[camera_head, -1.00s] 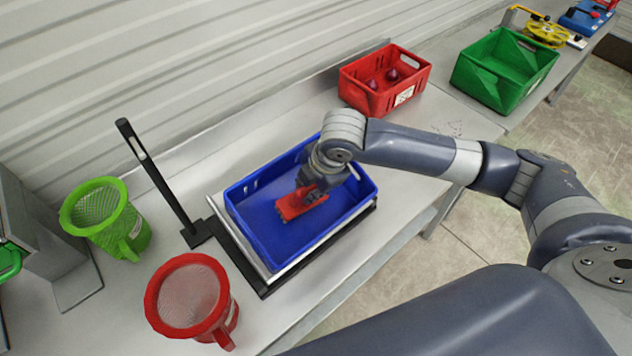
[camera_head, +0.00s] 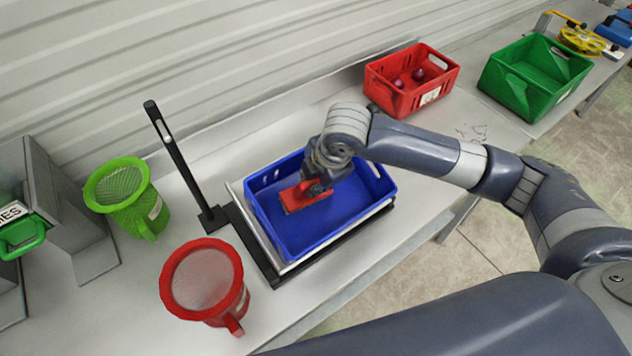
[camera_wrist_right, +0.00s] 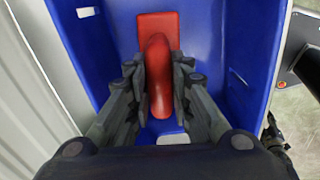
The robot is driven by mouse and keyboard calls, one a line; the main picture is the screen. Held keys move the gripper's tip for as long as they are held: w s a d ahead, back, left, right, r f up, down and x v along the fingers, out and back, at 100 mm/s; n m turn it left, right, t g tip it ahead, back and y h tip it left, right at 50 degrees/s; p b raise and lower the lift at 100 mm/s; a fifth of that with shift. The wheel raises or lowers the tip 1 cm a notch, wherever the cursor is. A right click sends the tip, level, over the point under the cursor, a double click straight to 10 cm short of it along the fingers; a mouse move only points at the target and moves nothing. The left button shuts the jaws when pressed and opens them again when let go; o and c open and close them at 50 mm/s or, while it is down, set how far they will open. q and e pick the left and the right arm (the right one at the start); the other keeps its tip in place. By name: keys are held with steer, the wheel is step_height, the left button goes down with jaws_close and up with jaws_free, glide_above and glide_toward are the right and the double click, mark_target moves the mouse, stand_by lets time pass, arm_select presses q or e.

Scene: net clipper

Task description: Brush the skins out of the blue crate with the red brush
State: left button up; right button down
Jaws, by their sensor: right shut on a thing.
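The blue crate (camera_head: 330,214) stands on a scale with a black post on the bench. The red brush (camera_head: 304,196) is inside the crate, low, toward its left side. My right gripper (camera_head: 320,184) reaches down into the crate and is shut on the brush's handle. In the right wrist view the gripper (camera_wrist_right: 160,88) has a finger on each side of the red handle, and the brush's flat red head (camera_wrist_right: 158,24) lies ahead of it. I cannot make out any skins in the crate; the gripper and brush hide part of its floor. My left gripper is not in view.
A red crate (camera_head: 411,82) with dark red onions and an empty green crate (camera_head: 536,75) stand at the back right. A corrugated wall runs behind.

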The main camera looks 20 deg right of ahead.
steer(key=shift+w+d+f, duration=0.1)
steer(key=shift+w+d, duration=0.15)
steer(key=shift+d, duration=0.55)
steer(key=shift+w+d+f, duration=0.1)
steer(key=shift+w+d, duration=0.1)
steer(key=shift+d, duration=0.55)
steer(key=shift+s+a+r, duration=0.1)
steer(key=shift+s+a, duration=0.2)
steer(key=shift+a, duration=0.6)
steer(key=shift+s+a+r, duration=0.1)
steer(key=shift+s+a, duration=0.15)
steer(key=shift+a, duration=0.65)
steer(key=shift+s+d+r, duration=0.1)
steer(key=shift+r, duration=0.35)
steer(key=shift+v, duration=2.55)
